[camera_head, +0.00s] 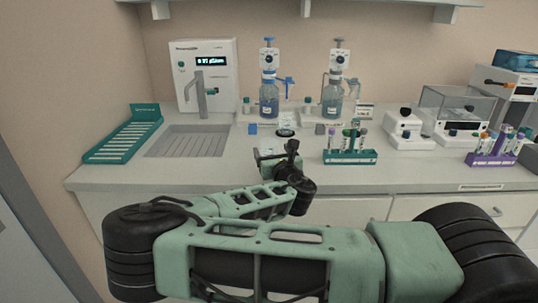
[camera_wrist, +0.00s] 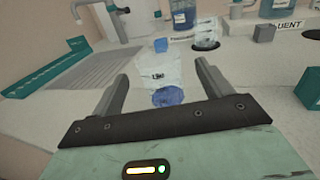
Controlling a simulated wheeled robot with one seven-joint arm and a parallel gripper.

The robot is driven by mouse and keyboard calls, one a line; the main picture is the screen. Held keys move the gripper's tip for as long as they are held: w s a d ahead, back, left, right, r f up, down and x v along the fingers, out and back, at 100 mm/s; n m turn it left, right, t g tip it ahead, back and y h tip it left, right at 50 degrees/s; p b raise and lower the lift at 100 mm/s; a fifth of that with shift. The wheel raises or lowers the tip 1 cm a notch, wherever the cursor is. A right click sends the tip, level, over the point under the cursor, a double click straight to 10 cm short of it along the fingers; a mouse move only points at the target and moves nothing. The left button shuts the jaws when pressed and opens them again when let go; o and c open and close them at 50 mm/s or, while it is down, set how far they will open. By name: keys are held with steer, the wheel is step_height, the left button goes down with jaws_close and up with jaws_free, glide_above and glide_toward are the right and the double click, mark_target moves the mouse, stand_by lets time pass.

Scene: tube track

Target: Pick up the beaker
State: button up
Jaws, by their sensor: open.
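A clear beaker (camera_wrist: 160,72) with a small dark marking stands on the counter in the wrist view, between the two fingers of my gripper (camera_wrist: 160,78). A blue round patch shows at its near end, and I cannot tell whether it is liquid or the base. The fingers are apart, one on each side, with visible gaps to the beaker. In the head view my gripper (camera_head: 276,154) is over the counter's front edge, and it and the arm largely hide the beaker.
A teal rack (camera_head: 125,140) and a grooved drain area (camera_head: 188,142) lie to the left. Two dispenser bottles (camera_head: 269,98) (camera_head: 332,99) stand behind. A teal tube rack (camera_head: 350,156) with tubes is to the right, and a purple tube rack (camera_head: 492,160) farther right.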

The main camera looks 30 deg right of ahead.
mark_target(271, 150)
steer(key=p+x, duration=0.1)
steer(key=x, duration=0.3)
steer(key=shift+w, duration=0.25)
steer(key=c, duration=1.1)
steer(key=shift+o, duration=0.2)
